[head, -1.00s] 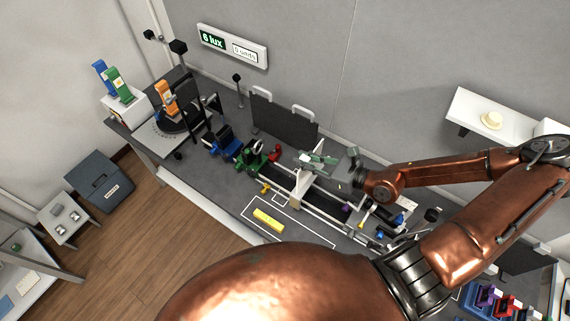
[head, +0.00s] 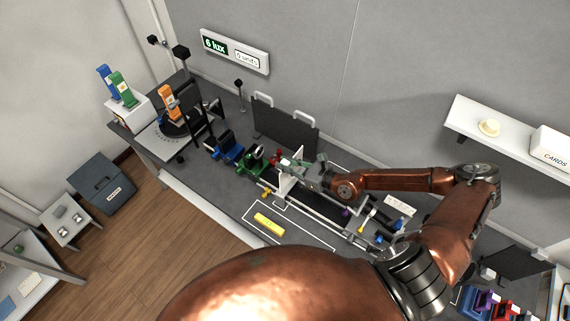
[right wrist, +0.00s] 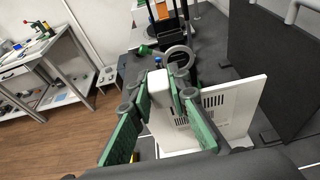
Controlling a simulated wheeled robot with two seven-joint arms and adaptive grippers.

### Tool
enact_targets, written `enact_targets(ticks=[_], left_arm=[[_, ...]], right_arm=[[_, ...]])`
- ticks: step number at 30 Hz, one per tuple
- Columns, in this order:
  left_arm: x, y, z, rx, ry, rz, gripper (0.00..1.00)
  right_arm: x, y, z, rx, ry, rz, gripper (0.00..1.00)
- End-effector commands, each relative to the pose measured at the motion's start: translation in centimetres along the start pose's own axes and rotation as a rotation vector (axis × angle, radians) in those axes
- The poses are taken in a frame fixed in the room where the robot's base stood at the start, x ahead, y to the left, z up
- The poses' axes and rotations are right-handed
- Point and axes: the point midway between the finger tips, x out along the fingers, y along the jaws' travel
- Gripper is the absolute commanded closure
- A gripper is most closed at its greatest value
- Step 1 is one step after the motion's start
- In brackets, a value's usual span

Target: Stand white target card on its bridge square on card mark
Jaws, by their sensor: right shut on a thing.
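The white target card (head: 286,184) is upright over the optical rail in the head view, just right of the green lens holder (head: 252,160). My right gripper (head: 288,163) is shut on the card's upper part. In the right wrist view the green-padded fingers (right wrist: 164,88) close on a white block of the card, whose slotted white plate (right wrist: 243,108) extends to the right. I cannot tell whether the card's foot touches the rail or bench. The card mark cannot be made out. My left gripper is out of view.
A blue holder (head: 228,151) and a small red part (head: 277,155) stand near the card. A dark screen (head: 285,127) stands behind the rail. A yellow block (head: 268,223) lies in a white outline in front. The rail (head: 325,216) continues right, with small parts beyond.

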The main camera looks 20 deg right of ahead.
Motion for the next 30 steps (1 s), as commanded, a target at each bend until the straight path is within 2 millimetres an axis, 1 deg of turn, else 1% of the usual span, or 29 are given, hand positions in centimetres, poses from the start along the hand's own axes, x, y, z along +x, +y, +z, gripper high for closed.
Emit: enact_targets(ticks=[3,9,14,15,21,30], left_arm=[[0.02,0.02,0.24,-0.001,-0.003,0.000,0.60],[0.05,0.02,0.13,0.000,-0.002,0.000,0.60],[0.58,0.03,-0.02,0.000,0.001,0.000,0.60],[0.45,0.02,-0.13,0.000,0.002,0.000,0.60],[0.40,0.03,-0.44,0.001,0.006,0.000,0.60],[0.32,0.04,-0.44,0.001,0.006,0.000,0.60]], right_arm=[[0.18,-0.04,-0.33,-0.002,-0.003,0.000,1.00],[0.15,-0.02,-0.31,-0.001,-0.003,0.000,1.00],[0.28,-0.01,-0.74,-0.001,-0.003,0.000,1.00],[0.23,-0.01,-0.68,0.000,-0.002,0.000,0.81],[0.20,-0.02,-0.63,0.000,-0.002,0.000,0.67],[0.16,-0.03,-0.56,0.000,-0.002,0.000,0.66]])
